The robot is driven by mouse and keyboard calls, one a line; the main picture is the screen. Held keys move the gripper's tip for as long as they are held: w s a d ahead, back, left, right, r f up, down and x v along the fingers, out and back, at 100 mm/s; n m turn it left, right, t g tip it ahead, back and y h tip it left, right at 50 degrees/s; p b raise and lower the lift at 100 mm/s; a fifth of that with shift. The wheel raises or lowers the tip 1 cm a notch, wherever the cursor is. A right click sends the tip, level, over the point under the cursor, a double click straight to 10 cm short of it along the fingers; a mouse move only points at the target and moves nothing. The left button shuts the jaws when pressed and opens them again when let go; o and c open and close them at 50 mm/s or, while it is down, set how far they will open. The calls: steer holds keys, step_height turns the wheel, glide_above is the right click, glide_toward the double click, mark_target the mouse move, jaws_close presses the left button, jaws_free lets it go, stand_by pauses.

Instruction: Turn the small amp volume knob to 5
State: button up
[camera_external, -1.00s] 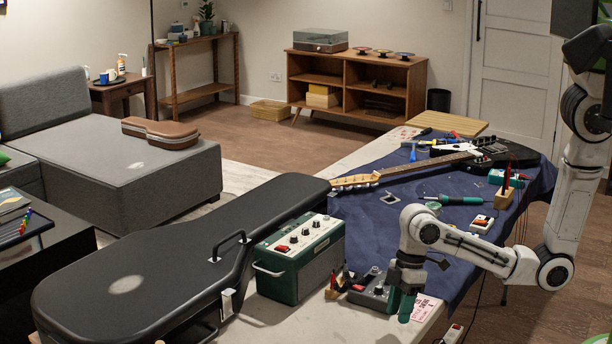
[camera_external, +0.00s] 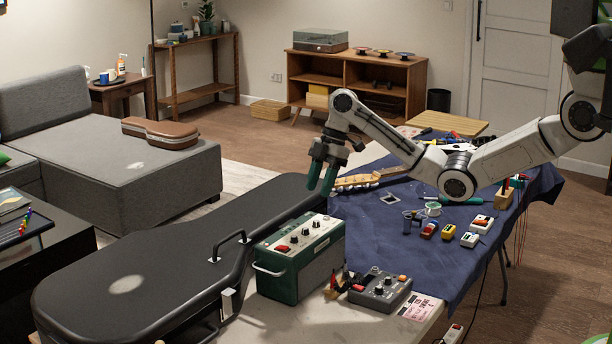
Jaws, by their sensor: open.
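The small amp (camera_external: 318,272), a green box with a pale top panel, stands on the near part of the table beside the black guitar case. A row of small knobs (camera_external: 305,232) and a red part (camera_external: 282,248) show on its panel. Which knob is the volume, and its setting, are too small to read. My gripper (camera_external: 319,191), with green fingers pointing down, is above and behind the amp in the picture. It is open, empty and apart from the amp.
The long black guitar case (camera_external: 150,270) with a raised handle lies left of the amp. A grey pedal-like box (camera_external: 380,290) with knobs sits to its right. A guitar neck (camera_external: 358,182), small coloured boxes (camera_external: 449,231) and tools lie on the blue cloth (camera_external: 375,240).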

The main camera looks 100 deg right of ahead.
mark_target(308, 233)
steer(key=x, duration=1)
steer(key=shift+w+a+f+p, duration=0.1)
steer(key=shift+w+f+p, duration=0.05)
steer(key=shift+p, duration=0.25)
steer(key=shift+c, duration=0.4)
jaws_close()
